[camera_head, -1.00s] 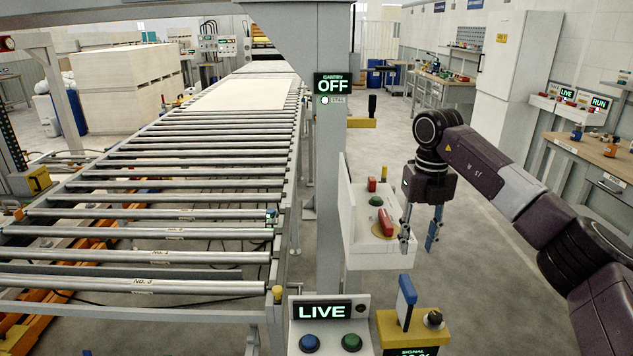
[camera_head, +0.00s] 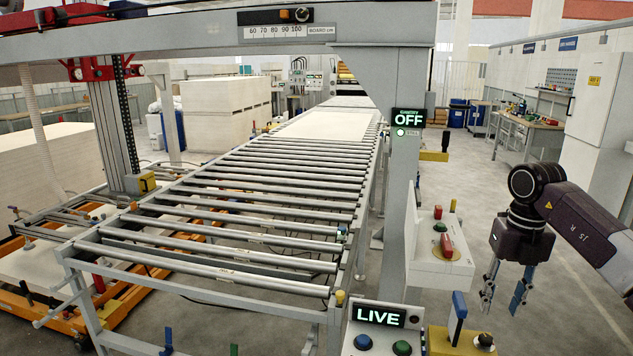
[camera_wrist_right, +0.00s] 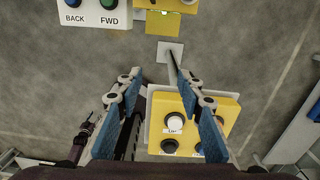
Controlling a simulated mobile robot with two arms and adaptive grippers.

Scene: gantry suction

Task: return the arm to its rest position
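My right gripper (camera_head: 504,289) is in the right part of the head view, at the end of my dark arm. It hangs pointing down, to the right of the white control box, with clear space between its fingers. In the right wrist view its two blue-padded fingers (camera_wrist_right: 160,115) are apart and nothing is between them. Below them a yellow control box (camera_wrist_right: 216,128) with round buttons shows, apart from the fingers as far as I can tell. My left gripper is in neither view.
A LIVE panel (camera_head: 379,317) and a yellow pedestal (camera_head: 440,342) are in front. The roller conveyor (camera_head: 250,195) fills the middle. Bare floor (camera_head: 570,300) lies right of the gripper.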

